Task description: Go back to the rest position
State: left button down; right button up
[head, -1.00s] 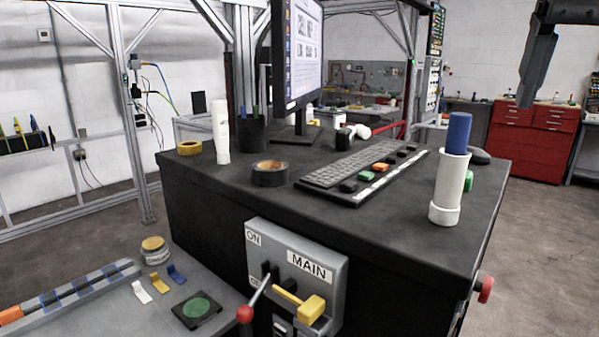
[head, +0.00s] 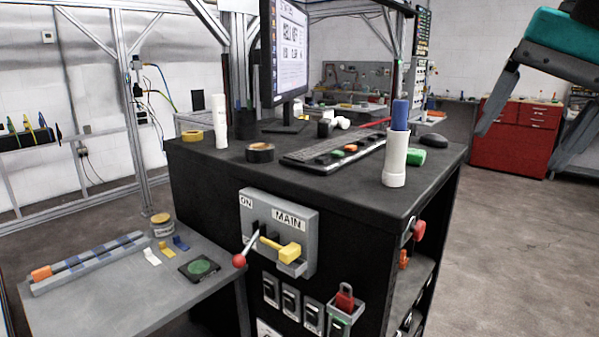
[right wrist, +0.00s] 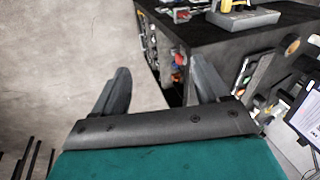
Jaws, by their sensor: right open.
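My right gripper (head: 525,120) hangs at the upper right of the head view, with its teal body above two dark fingers. It is open and empty, with a clear gap between the fingers. It is raised and apart from the black workbench (head: 330,205). The right wrist view also shows the gripper (right wrist: 160,85), with floor and the bench side beyond its spread fingers. My left gripper is not in view.
A MAIN switch box (head: 300,235) with a red-knobbed lever (head: 240,260) is on the bench front. A white cylinder with a blue top (head: 396,160) stands on the bench corner. A grey side table (head: 120,305) is at left. Open floor (head: 520,260) lies at right, before a red cabinet (head: 515,140).

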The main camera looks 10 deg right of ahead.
jog(key=w+f+m+t+y, duration=0.3)
jog(key=f+m+t, duration=0.1)
jog(key=f+m, duration=0.6)
jog(key=w+f+m+t+y, duration=0.35)
jog(key=f+m, duration=0.55)
jog(key=m, duration=0.3)
jog(key=w+f+m+t+y, duration=0.3)
jog(key=w+f+m+t, duration=0.15)
jog(key=f+m, duration=0.55)
jog(key=s+a+f+m+h, duration=0.1)
jog(key=s+f+m+h, duration=0.15)
jog(key=f+m, duration=0.5)
jog(key=s+a+f+m+h, duration=0.1)
jog(key=s+f+m+h, duration=0.1)
jog(key=f+m+h, duration=0.35)
jog(key=s+a+f+m+g, duration=0.4)
jog(key=s+a+f+m, duration=0.6)
jog(key=f+m, duration=0.3)
jog(key=shift+a+m+g+h, duration=0.3)
jog(key=shift+a+m+h, duration=0.25)
jog(key=shift+m, duration=0.45)
jog(key=shift+s+a+f, duration=0.1)
